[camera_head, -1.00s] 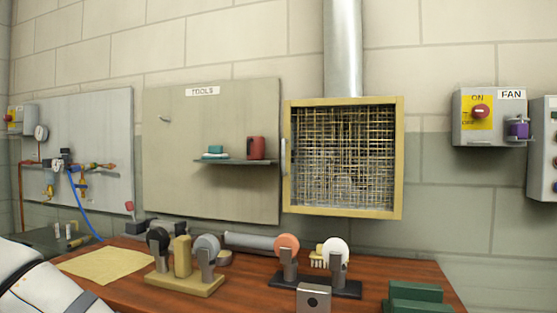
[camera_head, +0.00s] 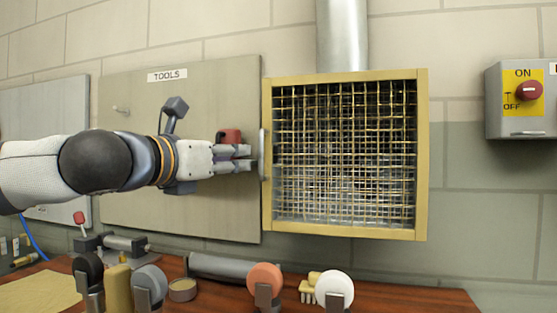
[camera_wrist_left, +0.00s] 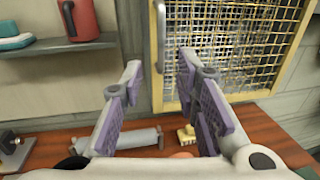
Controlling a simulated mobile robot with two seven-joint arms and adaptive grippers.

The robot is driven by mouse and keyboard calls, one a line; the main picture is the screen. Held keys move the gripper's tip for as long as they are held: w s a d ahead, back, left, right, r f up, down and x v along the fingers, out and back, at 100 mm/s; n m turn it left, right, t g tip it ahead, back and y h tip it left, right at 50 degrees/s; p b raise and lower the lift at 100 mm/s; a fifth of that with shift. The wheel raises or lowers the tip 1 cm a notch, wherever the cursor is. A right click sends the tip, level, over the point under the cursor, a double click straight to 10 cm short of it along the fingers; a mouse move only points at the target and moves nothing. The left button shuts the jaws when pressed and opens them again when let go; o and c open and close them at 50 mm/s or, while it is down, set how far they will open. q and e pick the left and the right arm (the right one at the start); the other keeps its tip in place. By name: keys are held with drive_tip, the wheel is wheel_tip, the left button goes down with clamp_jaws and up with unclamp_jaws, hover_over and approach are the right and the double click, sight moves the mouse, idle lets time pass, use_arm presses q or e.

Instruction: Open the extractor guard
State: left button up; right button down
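The extractor guard (camera_head: 345,160) is a yellow-framed wire mesh panel on the wall, lying flat in its frame. Its upright grey handle (camera_head: 262,155) is on the left edge. My left gripper (camera_head: 249,159) is just left of the handle in the head view, with fingers pointing right. In the left wrist view, the gripper (camera_wrist_left: 160,64) is open and empty, and the handle (camera_wrist_left: 160,42) shows beyond the gap between the fingers. I see no contact with it. My right gripper is not in view.
A tool board (camera_head: 180,215) is behind my left arm. A red mug (camera_wrist_left: 83,20) stands on a shelf (camera_wrist_left: 55,46) beside the guard. Below, a wooden bench (camera_head: 400,297) holds polishing wheels and a grey cylinder (camera_head: 232,267). A fan switch box (camera_head: 520,112) is at right.

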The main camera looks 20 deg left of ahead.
sight(261, 176)
use_arm(q)
drive_tip(key=x, duration=1)
drive_tip(key=shift+w+d+r, duration=0.15)
drive_tip(key=shift+w+r, duration=0.15)
drive_tip(key=shift+w, duration=0.05)
drive_tip(key=shift+c, duration=0.6)
clamp_jaws()
